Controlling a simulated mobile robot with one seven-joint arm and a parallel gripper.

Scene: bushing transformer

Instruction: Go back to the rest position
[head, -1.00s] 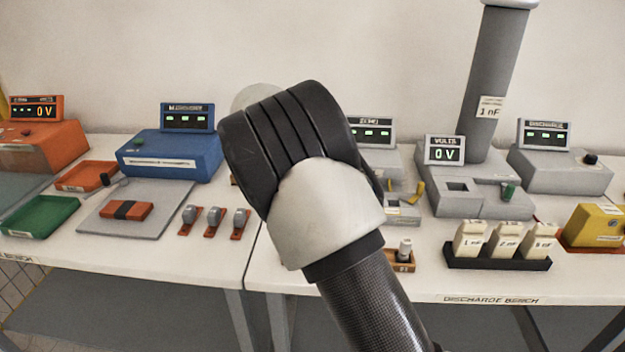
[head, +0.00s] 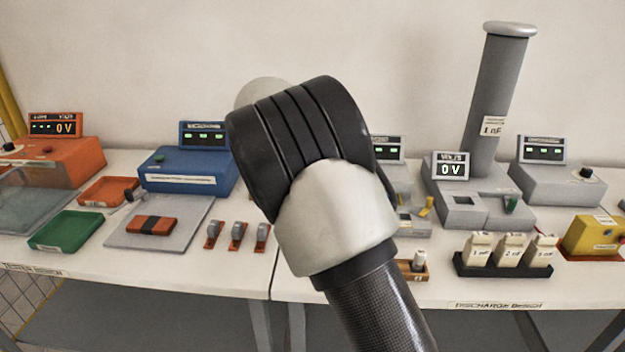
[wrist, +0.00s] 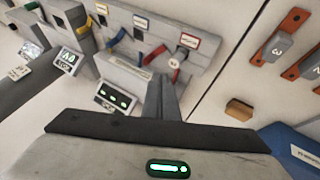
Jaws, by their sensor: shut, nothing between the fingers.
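My arm (head: 300,150), with a black ribbed joint and a pale grey link, rises through the middle of the head view and hides my gripper there. In the wrist view my gripper (wrist: 160,82) shows as two grey fingers pressed together above its dark body with a green light. The fingers are shut and hold nothing. They point towards the bench, near a grey unit (wrist: 140,62) with coloured levers; I cannot tell the exact gap.
On the left bench stand an orange unit (head: 65,158), a blue unit (head: 190,172), a green tray (head: 66,231) and a grey plate (head: 180,212). On the right are a tall grey column (head: 498,90), a black rack (head: 500,267) and a yellow unit (head: 592,237).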

